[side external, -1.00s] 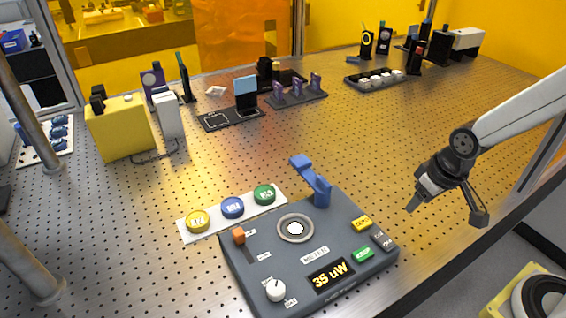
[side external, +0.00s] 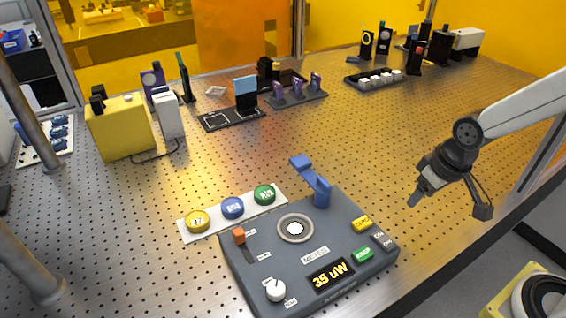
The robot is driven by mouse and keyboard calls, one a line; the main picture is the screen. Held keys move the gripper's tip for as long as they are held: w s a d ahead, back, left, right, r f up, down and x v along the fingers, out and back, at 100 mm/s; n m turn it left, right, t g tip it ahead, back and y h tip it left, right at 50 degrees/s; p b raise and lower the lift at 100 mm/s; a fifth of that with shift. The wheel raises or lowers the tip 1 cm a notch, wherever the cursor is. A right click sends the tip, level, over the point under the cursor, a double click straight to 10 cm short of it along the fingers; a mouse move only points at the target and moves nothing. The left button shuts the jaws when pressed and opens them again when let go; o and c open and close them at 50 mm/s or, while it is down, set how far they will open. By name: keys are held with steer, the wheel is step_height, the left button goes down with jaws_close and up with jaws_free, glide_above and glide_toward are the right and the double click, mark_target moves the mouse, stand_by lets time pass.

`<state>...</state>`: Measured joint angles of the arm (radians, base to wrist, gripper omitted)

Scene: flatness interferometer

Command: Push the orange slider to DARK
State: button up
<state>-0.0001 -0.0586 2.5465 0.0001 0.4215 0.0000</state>
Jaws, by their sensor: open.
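The orange slider (side external: 239,236) is a small block at the far left end of its slot on a dark grey meter box (side external: 340,226). Small white labels stand along the slot; their text is too small to read. The box's display (side external: 331,275) shows "35" and a unit in yellow. My gripper (side external: 447,202) hangs in the air to the right of the box, well away from the slider. Its two fingers are spread apart with nothing between them.
On the box are a white knob (side external: 275,290), a blue raised arm (side external: 314,182), a ringed port (side external: 296,228), and yellow and green buttons (side external: 363,255). A white strip with yellow, blue and green round pieces (side external: 232,208) lies behind.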

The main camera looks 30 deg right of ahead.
steer(key=w+v, duration=0.2)
steer(key=v, duration=0.6)
steer(key=g, duration=0.3)
glide_above(238, 232)
step_height(238, 232, down, 3)
steer(key=shift+f, duration=0.7)
steer(key=shift+f, duration=0.1)
steer(key=shift+f, duration=3.75)
